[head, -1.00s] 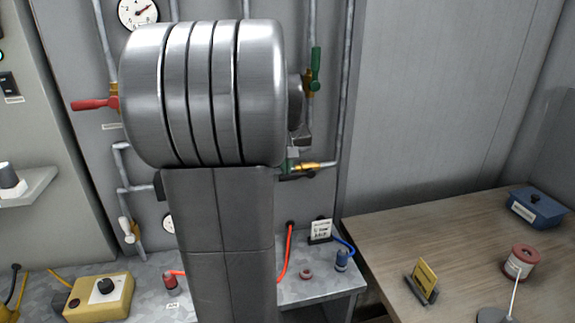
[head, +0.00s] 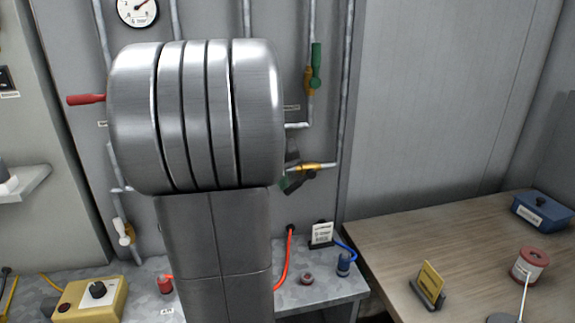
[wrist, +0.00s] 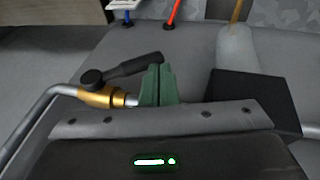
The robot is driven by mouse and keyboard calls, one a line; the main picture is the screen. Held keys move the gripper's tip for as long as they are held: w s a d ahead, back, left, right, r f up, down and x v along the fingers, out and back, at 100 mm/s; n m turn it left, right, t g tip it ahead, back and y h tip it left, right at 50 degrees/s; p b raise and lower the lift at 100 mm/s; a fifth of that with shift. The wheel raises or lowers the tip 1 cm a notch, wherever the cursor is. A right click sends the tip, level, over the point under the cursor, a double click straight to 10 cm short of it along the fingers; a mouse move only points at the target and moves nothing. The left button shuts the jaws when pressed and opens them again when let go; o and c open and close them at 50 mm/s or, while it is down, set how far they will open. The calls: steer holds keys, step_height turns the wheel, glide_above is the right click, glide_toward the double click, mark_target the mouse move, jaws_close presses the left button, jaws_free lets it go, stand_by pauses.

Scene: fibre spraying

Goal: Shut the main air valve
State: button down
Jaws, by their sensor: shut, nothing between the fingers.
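A brass valve with a dark lever stands on a pipe at the wall; its brass body (head: 310,167) shows right of my arm in the head view. In the wrist view the brass body (wrist: 100,97) is at left, and its dark lever (wrist: 128,70) slants up and right from a round hub. My gripper (wrist: 159,75) has green fingers, shut with nothing held. Their tips are at the lever's free end, seemingly touching it. In the head view my arm hides most of the gripper. No label naming the main air valve is readable.
A red-handled valve (head: 87,99) is left of my arm and a green-handled valve (head: 315,66) is above right. A gauge (head: 138,10) is at the top. Below are a metal bench with a yellow box (head: 90,300) and red hose (head: 285,260), and a wooden table (head: 385,235) at right.

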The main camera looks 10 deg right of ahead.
stand_by(0.7)
steer(key=v, duration=1.3)
steer(key=shift+a+r, duration=0.15)
steer(key=shift+r, duration=0.1)
steer(key=shift+w+r+m+p, duration=0.2)
steer(key=shift+r+m+p, duration=0.2)
steer(key=shift+p, duration=0.15)
steer(key=shift+f, duration=0.1)
steer(key=d+x, duration=0.1)
steer(key=x, duration=1.2)
steer(key=shift+s+d+p, duration=0.25)
steer(key=shift+s+p, duration=0.05)
steer(key=shift+p, duration=0.05)
